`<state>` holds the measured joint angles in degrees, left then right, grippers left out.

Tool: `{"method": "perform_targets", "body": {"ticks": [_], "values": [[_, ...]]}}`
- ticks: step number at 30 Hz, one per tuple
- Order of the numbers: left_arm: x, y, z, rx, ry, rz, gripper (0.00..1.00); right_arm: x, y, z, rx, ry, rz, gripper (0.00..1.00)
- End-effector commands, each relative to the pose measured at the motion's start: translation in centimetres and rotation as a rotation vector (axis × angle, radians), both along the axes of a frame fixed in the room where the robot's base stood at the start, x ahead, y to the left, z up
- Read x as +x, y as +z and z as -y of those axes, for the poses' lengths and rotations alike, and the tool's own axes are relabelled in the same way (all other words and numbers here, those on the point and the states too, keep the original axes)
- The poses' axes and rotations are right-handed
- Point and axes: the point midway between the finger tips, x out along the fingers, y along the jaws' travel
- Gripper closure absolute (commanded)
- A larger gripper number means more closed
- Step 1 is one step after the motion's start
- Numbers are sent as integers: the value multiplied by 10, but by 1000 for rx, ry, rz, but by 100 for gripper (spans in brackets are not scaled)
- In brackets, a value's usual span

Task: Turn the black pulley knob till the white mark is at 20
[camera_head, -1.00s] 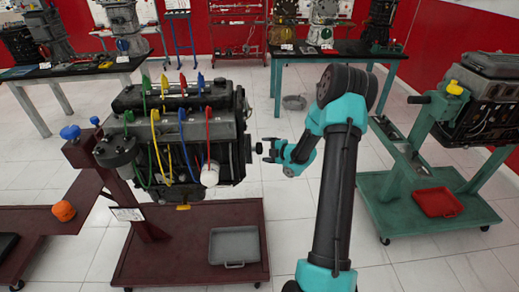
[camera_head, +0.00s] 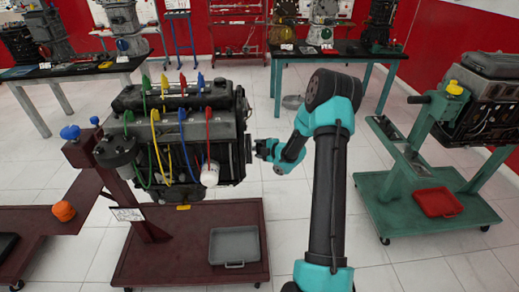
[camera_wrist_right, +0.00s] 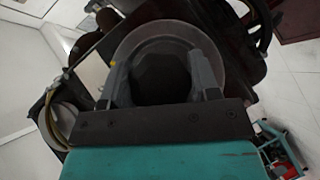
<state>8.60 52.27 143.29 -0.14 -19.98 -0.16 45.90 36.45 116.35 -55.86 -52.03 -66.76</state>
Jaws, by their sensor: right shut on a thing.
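The engine (camera_head: 180,130) sits on a dark red stand in the middle left of the head view. The black pulley knob (camera_wrist_right: 160,75) is in front of a round grey pulley disc (camera_wrist_right: 205,45) in the right wrist view. My right gripper (camera_head: 260,149) reaches the engine's right end in the head view. In the right wrist view its two grey fingers (camera_wrist_right: 163,85) are on either side of the knob, shut on it. The white mark and any scale numbers cannot be made out. My left gripper is not in view.
A grey tray (camera_head: 233,247) rests on the stand's base. A green engine stand with a red tray (camera_head: 437,203) is on the right. Coloured cables (camera_head: 183,135) and a white filter (camera_head: 210,174) are on the engine's near side. Floor shows between the stands.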

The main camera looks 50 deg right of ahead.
Motion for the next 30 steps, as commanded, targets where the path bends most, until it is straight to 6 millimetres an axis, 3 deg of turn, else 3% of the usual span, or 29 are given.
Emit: {"method": "perform_targets", "body": {"ticks": [6, 17, 30], "values": [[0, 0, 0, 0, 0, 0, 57, 0, 0, 0, 0, 0, 0, 68], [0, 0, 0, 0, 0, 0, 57, 0, 0, 0, 29, -1, -31, 68], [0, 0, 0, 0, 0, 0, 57, -1, 0, 0, 179, 0, -193, 68]]}}
